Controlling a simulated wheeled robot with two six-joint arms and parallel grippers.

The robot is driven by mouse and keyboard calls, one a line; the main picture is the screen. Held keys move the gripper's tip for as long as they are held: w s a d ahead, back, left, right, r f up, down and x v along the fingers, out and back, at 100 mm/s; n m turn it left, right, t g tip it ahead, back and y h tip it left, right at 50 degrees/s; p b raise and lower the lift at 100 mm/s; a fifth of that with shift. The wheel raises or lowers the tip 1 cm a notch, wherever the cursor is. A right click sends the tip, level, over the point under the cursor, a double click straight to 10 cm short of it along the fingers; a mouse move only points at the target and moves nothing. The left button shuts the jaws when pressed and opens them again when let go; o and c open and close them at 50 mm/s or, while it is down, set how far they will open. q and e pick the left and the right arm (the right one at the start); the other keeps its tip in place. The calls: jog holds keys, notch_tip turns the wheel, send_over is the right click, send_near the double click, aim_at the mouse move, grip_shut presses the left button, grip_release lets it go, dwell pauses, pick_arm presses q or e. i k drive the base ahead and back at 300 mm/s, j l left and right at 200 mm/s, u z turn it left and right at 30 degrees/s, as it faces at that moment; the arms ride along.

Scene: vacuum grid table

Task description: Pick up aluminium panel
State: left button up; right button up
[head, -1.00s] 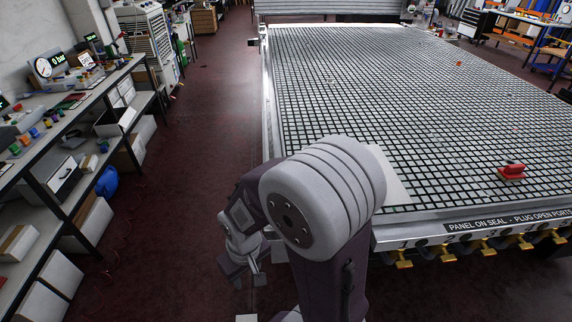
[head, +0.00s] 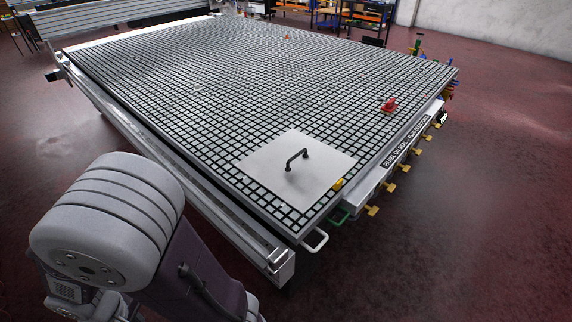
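The aluminium panel (head: 265,161) is a flat, pale grey square plate. It lies on the near corner of the grid table (head: 215,107). A dark bar handle (head: 297,159) stands up from the middle of the panel. Part of my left arm fills the lower left of the head view, to the left of the table and apart from the panel. Its gripper does not show. My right arm and gripper are not in view.
A small yellow block (head: 338,184) sits at the panel's right edge. A red knob-like piece (head: 389,105) stands on the grid near the right edge. Several yellow valve handles (head: 372,210) line the table's side. Open floor lies right.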

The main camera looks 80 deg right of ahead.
aim_at(299, 169)
jog(key=i+l+z, duration=0.2)
jog(key=i+z, duration=0.55)
jog(key=z, duration=0.15)
jog(key=i+z, duration=0.4)
jog(key=i+j+z, duration=0.25)
jog(key=z, duration=0.2)
jog(key=i+j+z, duration=0.45)
jog(key=i+l+z, duration=0.1)
jog(key=z, duration=0.4)
jog(key=i+z, duration=0.2)
jog(key=z, duration=0.25)
jog(key=i+z, duration=0.15)
jog(key=z, duration=0.35)
jog(key=i+j+z, duration=0.15)
jog(key=z, duration=0.35)
jog(key=i+j+z, duration=0.1)
jog(key=z, duration=0.35)
jog(key=i+j+z, duration=0.15)
jog(key=z, duration=0.2)
jog(key=i, duration=0.05)
